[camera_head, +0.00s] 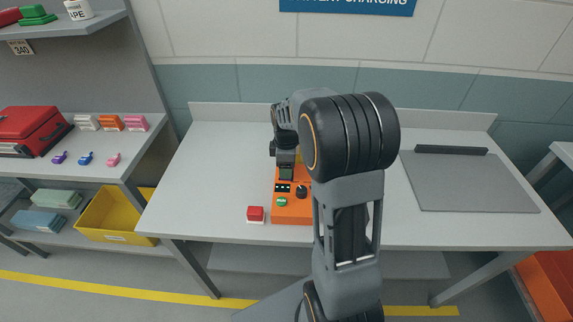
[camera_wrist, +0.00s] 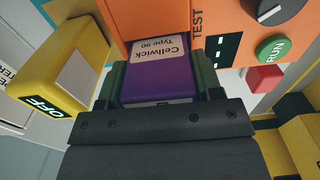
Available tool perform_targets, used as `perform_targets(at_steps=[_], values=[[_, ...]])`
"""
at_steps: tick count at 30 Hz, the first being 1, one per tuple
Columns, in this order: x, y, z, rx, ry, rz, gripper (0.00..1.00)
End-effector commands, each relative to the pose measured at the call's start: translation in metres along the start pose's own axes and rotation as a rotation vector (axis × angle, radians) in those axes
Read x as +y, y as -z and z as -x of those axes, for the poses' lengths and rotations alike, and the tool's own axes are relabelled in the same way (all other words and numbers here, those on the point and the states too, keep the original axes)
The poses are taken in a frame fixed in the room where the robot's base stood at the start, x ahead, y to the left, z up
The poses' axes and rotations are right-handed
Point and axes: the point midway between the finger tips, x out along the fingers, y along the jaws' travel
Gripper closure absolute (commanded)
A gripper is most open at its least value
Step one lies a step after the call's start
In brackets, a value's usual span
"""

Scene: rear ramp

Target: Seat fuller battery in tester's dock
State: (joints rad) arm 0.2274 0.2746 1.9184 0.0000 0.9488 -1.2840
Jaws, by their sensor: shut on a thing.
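The orange tester (camera_head: 291,212) stands on the bench, partly hidden behind my arm. In the wrist view, the tester (camera_wrist: 228,18) shows the word TEST, a dark dial (camera_wrist: 275,8) and a green RUN button (camera_wrist: 272,48). My gripper (camera_wrist: 158,75) is shut on a purple battery (camera_wrist: 160,88) with a white label reading Cellwick Type 90. The battery's far end is at the tester's orange edge; I cannot tell how deep it sits. In the head view, my gripper (camera_head: 286,168) is over the tester's left rear part. The battery's charge is not shown.
A red block (camera_head: 255,214) on a white base stands left of the tester. A yellow and black piece marked OFF (camera_wrist: 60,75) is close left of my gripper in the wrist view. A grey mat (camera_head: 470,185) lies at right. The bench's left part is clear.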

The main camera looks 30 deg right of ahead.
Motion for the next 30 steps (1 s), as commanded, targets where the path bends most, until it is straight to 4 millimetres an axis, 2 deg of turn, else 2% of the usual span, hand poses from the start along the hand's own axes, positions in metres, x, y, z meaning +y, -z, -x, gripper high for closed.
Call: perform_targets(at_steps=[22, 23, 30], values=[[0.0003, 0.0001, -0.0043, 0.0, -0.001, 0.0, 0.76], [0.0003, 0.0001, -0.0042, 0.0, -0.001, 0.0, 0.4], [0.0001, 0.0, -0.0042, 0.0, -0.001, 0.0, 0.17]])
